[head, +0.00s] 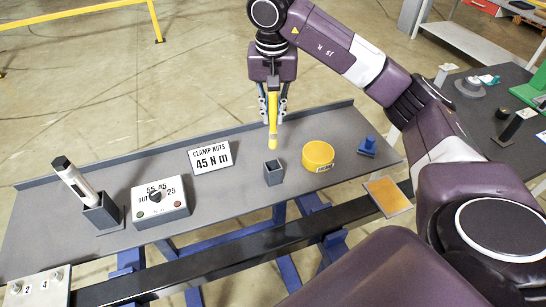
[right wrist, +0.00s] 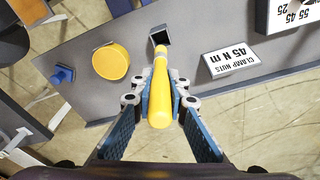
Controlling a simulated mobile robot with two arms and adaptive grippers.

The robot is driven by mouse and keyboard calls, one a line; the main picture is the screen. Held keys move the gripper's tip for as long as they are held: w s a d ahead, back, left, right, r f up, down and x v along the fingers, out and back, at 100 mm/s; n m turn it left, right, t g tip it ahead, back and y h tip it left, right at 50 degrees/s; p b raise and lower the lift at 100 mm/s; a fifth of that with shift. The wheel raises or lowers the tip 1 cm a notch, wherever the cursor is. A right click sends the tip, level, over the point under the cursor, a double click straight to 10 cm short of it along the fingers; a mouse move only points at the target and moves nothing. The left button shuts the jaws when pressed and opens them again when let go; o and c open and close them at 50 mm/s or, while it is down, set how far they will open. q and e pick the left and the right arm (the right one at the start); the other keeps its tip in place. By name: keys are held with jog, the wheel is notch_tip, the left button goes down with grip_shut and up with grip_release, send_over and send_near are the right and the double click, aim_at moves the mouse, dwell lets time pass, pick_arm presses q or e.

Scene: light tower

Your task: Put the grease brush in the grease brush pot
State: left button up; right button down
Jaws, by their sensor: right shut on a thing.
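The grease brush (head: 272,115) has a yellow handle and hangs upright, pale tip down. My right gripper (head: 273,100) is shut on it; in the right wrist view the yellow handle (right wrist: 159,95) lies between the two fingers (right wrist: 160,105). The grease brush pot looks to be the small square grey holder (head: 273,172) on the grey bench. In the head view the brush tip is above it, apart from it. The holder's dark opening also shows in the right wrist view (right wrist: 160,36), just past the brush's far end. My left gripper is not in view.
A round yellow tin (head: 318,156) stands right of the holder, with a blue piece (head: 367,146) beyond it. A "CLAMP NUTS 45 N m" sign (head: 211,157), a dial box (head: 160,202) and a torch-like tool in a grey holder (head: 102,212) stand to the left.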

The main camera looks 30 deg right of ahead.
aim_at(273, 145)
notch_tip(273, 145, down, 10)
jog(key=p, duration=0.2)
jog(key=shift+s+r+p, duration=0.1)
jog(key=shift+r+p, duration=0.1)
jog(key=shift+p, duration=0.2)
jog(key=shift+f, duration=0.65)
notch_tip(273, 145, down, 4)
jog(key=shift+r+p, duration=0.2)
jog(key=shift+p, duration=0.4)
jog(key=c, duration=1.9)
grip_release()
jog(key=shift+f, duration=0.1)
